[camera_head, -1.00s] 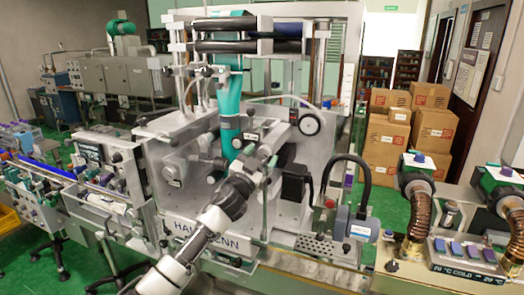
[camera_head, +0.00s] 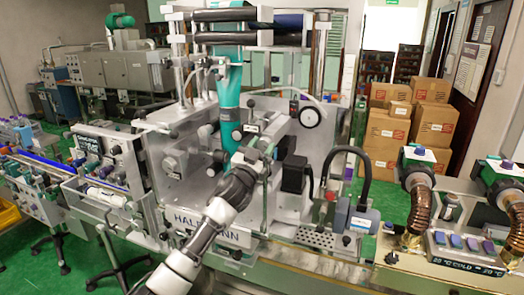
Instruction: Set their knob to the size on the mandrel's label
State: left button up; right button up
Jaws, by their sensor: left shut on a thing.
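The sleeve applicator (camera_head: 176,120) fills the middle of the head view. A teal sleeve film (camera_head: 229,95) runs down its centre over the mandrel. A small white label (camera_head: 251,128) shows just above my left gripper (camera_head: 256,150); its writing is too small to read. My left arm comes up from the bottom, and its gripper is shut on a small part in front of the lower sleeve. The fingers hide that part, so I cannot tell whether it is the knob. My right gripper is out of view.
A black-rimmed dial (camera_head: 310,117) sits to the right of the sleeve. A black motor-like block (camera_head: 294,174) and a bent black hose (camera_head: 361,165) are right of my gripper. A control panel (camera_head: 88,145) stands left. Cardboard boxes (camera_head: 388,135) are stacked behind.

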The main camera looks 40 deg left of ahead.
pick_arm(q)
jog(key=o, duration=0.9)
jog(key=b+v, duration=0.4)
jog(key=v, duration=0.7)
jog(key=shift+b, duration=0.3)
jog(key=shift+f, duration=0.1)
